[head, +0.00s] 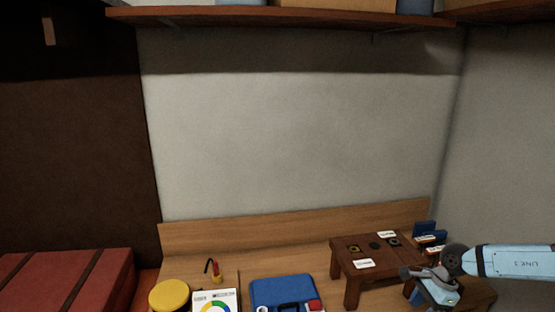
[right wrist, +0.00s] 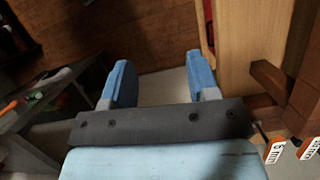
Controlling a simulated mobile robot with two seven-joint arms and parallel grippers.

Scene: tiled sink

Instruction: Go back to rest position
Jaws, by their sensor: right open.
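My right arm comes in from the right edge of the head view. Its gripper (head: 434,289) is low in the picture, at the right end of the small dark wooden table and partly in front of it. In the right wrist view the two blue fingers of the right gripper (right wrist: 160,72) are spread apart, with nothing between them. Brown floor and a pale surface show past the fingers. My left gripper does not show in either view.
The small wooden table (head: 356,266) carries dark discs and white labels. Blue-and-white items (head: 425,231) stand behind the right gripper. A blue case (head: 283,290), a yellow round lid (head: 169,294) and a white chart (head: 215,302) lie to the left. A shelf (head: 280,18) runs overhead.

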